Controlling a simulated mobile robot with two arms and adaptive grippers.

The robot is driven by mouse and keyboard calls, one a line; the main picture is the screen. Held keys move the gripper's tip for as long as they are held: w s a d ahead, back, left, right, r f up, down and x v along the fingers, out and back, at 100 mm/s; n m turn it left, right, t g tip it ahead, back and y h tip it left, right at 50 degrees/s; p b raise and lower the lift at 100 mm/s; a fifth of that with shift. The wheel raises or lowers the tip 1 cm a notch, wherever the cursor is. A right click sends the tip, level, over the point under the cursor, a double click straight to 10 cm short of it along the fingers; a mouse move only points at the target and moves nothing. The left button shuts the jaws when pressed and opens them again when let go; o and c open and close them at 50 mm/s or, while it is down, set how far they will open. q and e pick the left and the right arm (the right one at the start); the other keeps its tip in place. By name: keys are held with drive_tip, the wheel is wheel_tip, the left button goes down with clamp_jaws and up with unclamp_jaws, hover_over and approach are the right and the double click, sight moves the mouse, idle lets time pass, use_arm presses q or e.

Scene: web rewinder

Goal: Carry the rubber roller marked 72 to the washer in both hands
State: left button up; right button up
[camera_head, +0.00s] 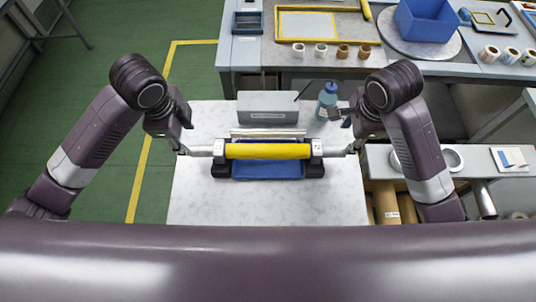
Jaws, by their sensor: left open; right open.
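A yellow roller (268,151) with grey metal shaft ends lies level across two black supports, above a blue tray (266,172) on the pale table. I cannot read a 72 on it. My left gripper (186,150) is open at the roller's left shaft end. My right gripper (350,150) is open at the right shaft end. Whether the fingers touch the shaft is too small to tell. I cannot make out which thing is the washer.
A grey box (267,107) and a blue bottle (327,100) stand behind the roller. A bench (245,51) at the back holds small rolls and a blue bin (425,20). A shelf with brown rolls (386,203) stands at the right. Green floor (190,75) is clear at the left.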

drive_tip(key=shift+s+d+r, duration=0.15)
drive_tip(key=shift+s+r, duration=0.35)
idle(0.6)
